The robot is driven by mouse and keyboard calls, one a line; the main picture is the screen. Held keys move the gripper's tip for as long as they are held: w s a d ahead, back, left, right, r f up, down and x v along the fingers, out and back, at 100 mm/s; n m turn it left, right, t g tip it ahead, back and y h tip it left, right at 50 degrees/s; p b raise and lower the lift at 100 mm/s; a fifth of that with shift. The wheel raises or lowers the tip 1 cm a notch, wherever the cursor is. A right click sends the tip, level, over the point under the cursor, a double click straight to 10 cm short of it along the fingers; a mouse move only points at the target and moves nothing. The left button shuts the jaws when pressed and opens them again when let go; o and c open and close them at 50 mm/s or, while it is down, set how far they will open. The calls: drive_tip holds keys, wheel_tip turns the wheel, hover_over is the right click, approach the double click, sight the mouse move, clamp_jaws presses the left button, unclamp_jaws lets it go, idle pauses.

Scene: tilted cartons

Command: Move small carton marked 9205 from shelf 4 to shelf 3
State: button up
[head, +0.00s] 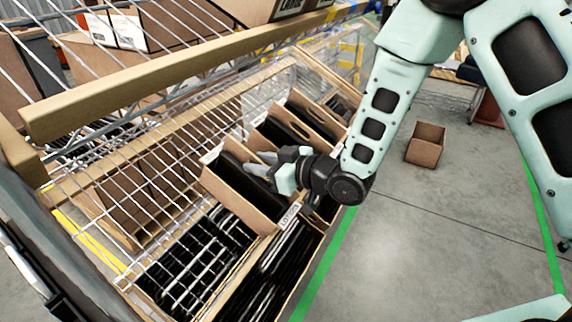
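My gripper (262,164) reaches in from the right, at the upper right side of a small brown open carton (233,196) on the wire shelf. The carton is tilted and has dark contents. Its fingertips are at the carton's upper edge; I cannot tell whether they are apart or closed on its wall. A white label (289,216) sits at the carton's near corner; its print is too small to read surely, so I cannot confirm the 9205 mark. More small cartons with dark contents (280,135) stand in the row behind it.
A larger carton with black items (308,244) lies below at the front. A wooden-edged wire shelf (150,85) runs above, bearing boxes (165,25). A lone brown box (425,146) stands on the floor.

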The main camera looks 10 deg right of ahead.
drive_tip(key=p+v, duration=1.1)
drive_tip(key=v, duration=0.6)
drive_tip(key=shift+d, duration=0.2)
wheel_tip(320, 180, up, 7)
drive_tip(key=s+a+g+h+p, duration=0.2)
drive_tip(key=a+g+h+p, duration=0.15)
drive_tip(key=h, duration=0.35)
drive_tip(key=s+d+r+m+g+h, duration=0.1)
drive_tip(key=s+r+g+h, duration=0.1)
drive_tip(key=s+r, duration=0.3)
drive_tip(key=s+d+r+m+g+h+p, duration=0.1)
drive_tip(key=s+r+g, duration=0.3)
drive_tip(key=s, duration=0.8)
wheel_tip(320, 180, up, 2)
drive_tip(key=shift+r+m+h, duration=0.25)
drive_tip(key=shift+m+h, duration=0.15)
drive_tip(key=shift+h, duration=0.4)
